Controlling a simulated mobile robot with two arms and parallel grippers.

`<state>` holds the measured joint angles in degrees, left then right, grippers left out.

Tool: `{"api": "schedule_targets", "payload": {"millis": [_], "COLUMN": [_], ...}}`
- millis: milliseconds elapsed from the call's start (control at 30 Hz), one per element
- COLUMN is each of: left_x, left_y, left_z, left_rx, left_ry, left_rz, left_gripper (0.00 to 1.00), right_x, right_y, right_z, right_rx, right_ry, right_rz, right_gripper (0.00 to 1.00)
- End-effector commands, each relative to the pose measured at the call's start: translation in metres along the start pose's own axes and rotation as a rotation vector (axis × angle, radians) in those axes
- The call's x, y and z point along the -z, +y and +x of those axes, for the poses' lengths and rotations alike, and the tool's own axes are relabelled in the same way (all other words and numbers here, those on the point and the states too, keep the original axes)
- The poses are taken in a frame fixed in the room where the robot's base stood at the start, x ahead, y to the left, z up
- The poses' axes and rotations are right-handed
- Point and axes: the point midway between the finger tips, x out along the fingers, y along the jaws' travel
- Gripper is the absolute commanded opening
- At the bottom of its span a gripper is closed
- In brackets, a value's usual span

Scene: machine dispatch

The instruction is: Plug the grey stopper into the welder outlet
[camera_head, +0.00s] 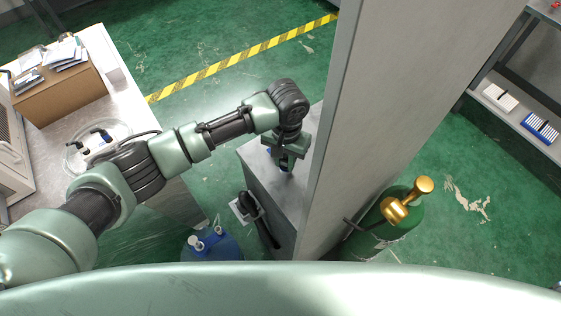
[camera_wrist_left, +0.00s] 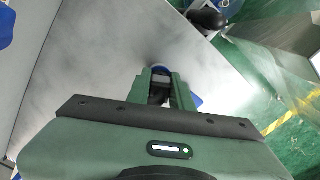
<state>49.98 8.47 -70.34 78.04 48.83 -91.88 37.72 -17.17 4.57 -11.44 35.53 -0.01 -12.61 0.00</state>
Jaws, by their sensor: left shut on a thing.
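My left gripper (camera_head: 285,166) reaches down beside the tall grey panel, just above the grey cabinet top (camera_head: 262,168). In the left wrist view its fingers (camera_wrist_left: 160,84) are shut on a small grey piece (camera_wrist_left: 158,78), probably the grey stopper and mostly hidden between them. A bit of blue shows just past the fingertips, and I cannot tell what it belongs to. The cabinet may be the welder, but I cannot make out an outlet on it or whether the held piece touches anything. My right gripper is in neither view.
The tall grey panel (camera_head: 372,120) stands close right of my left gripper. A black-handled tool (camera_head: 257,217) hangs at the cabinet's left side. A blue container (camera_head: 210,246) and a green gas cylinder (camera_head: 372,240) stand nearby. A bench (camera_head: 140,115) with a cardboard box (camera_head: 60,88) is at left.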

Motion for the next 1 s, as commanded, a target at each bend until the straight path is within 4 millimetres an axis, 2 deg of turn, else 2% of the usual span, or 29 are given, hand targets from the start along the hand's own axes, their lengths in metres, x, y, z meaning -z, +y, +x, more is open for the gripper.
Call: {"api": "schedule_targets", "payload": {"millis": [733,767,833,1000], "left_x": [-0.0027,-0.0029,-0.0029,-0.0017], "left_y": [-0.0001,-0.0001,-0.0001,-0.0001], "left_z": [0.0077,0.0079,0.0079,0.0061], "left_rx": [0.001,0.001,0.001,0.0], "left_ry": [-0.007,-0.008,-0.008,-0.005], "left_rz": [-0.001,-0.001,-0.001,-0.001], "left_gripper": [0.0,0.27,0.47,0.47], "right_x": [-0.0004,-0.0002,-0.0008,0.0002], "right_y": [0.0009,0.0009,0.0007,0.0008], "right_z": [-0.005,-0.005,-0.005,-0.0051], "right_rx": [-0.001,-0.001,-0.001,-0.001], "right_ry": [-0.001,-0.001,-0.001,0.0], "right_rz": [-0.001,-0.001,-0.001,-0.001], "right_gripper": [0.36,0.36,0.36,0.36]}}
